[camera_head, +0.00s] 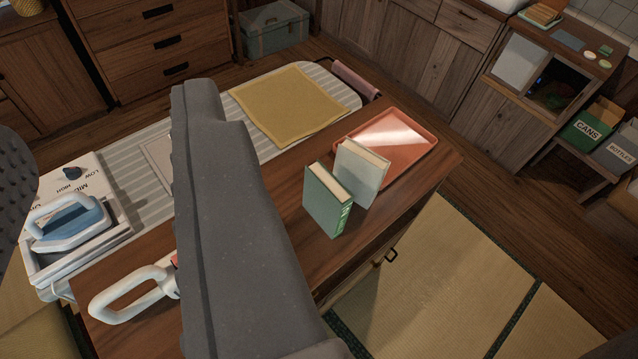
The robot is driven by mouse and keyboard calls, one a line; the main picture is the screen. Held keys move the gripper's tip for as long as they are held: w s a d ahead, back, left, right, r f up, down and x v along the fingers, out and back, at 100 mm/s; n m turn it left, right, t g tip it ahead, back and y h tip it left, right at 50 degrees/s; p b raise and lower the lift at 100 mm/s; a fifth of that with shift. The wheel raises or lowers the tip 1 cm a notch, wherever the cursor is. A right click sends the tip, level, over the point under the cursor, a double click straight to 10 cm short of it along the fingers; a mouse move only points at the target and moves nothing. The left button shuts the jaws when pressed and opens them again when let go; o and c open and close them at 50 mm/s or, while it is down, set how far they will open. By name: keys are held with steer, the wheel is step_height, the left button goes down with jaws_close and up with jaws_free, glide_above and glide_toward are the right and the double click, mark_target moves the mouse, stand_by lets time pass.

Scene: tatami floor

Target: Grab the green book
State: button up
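The green book (327,201) stands upright on the wooden table (270,187), with its cream page edges on top and white lettering on its spine. A paler grey-green book (360,174) stands upright close behind it to the right, partly overlapped by it; I cannot tell whether they touch. My gripper (106,112) shows as two grey fingers set wide apart, one large across the middle and one cut off at the left edge. It looks open and empty. Both books are to the right of the large finger, clear of it in the picture.
An orange tray (407,136) lies behind the books. A yellow cloth (288,104) lies on a striped ironing surface (330,83). A blue-and-white iron (70,222) rests at the left. A white-handled object (130,295) is partly hidden by my finger. Tatami floor (440,280) is clear at right.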

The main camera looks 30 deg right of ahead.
steer(key=o, duration=0.3)
steer(key=shift+o, duration=0.3)
steer(key=shift+w+d+f, duration=0.1)
steer(key=shift+w+f, duration=0.1)
steer(key=shift+f, duration=0.05)
steer(key=m+g+y+p, duration=0.3)
steer(key=m+y+p, duration=0.1)
steer(key=m, duration=2.8)
glide_toward(338, 189)
steer(key=b+x, duration=0.1)
steer(key=x, duration=0.6)
steer(key=shift+w+d+f+b, duration=0.15)
steer(key=shift+f+b, duration=0.05)
steer(key=shift+b, duration=0.1)
steer(key=x, duration=0.2)
steer(key=b+x, duration=0.1)
steer(key=x, duration=0.1)
steer(key=shift+w+a+f, duration=0.1)
steer(key=shift+w+a, duration=0.05)
steer(key=shift+a, duration=0.15)
steer(key=shift+w+a, duration=0.1)
steer(key=shift+w, duration=0.3)
